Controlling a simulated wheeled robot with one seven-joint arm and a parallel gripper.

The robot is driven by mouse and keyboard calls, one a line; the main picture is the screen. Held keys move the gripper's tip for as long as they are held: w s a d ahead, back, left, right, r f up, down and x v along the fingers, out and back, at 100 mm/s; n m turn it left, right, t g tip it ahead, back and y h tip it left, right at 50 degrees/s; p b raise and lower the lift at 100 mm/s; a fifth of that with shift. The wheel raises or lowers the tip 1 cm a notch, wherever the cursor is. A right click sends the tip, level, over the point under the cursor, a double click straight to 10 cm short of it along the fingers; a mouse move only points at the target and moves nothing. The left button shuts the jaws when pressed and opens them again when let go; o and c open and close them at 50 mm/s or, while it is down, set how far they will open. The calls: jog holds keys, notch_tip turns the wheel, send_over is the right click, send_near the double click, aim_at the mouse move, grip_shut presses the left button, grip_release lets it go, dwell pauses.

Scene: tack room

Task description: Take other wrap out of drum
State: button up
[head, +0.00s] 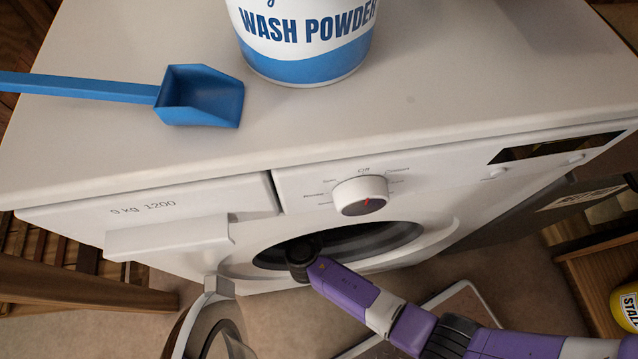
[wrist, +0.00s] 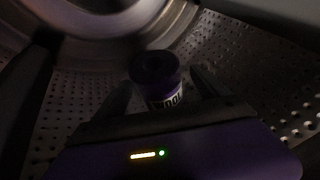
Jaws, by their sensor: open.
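A dark purple rolled wrap (wrist: 155,75) with a white lettered band lies on the perforated drum wall (wrist: 75,113) in the wrist view. My gripper (wrist: 162,84) is open, with one dark finger on each side of the wrap. The dim light does not show whether the fingers touch it. In the head view, my purple arm reaches through the round door opening of the white washing machine (head: 150,240). The gripper and the wrap are hidden inside the drum there. The glass door (head: 222,340) hangs open at the lower left.
A wash powder tub (head: 305,50) and a blue scoop (head: 200,97) rest on the machine's top. The control knob (head: 360,195) sits above the opening. A white-framed thing (head: 470,290) stands on the floor below my arm. A yellow container (head: 627,305) is at the right edge.

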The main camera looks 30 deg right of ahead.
jog(key=b+x, duration=0.2)
jog(key=x, duration=0.2)
jog(key=shift+w+f+b, duration=0.15)
jog(key=shift+f+b, duration=0.1)
jog(key=shift+b, duration=0.15)
jog(key=shift+w+d, duration=0.2)
jog(key=shift+w, duration=0.1)
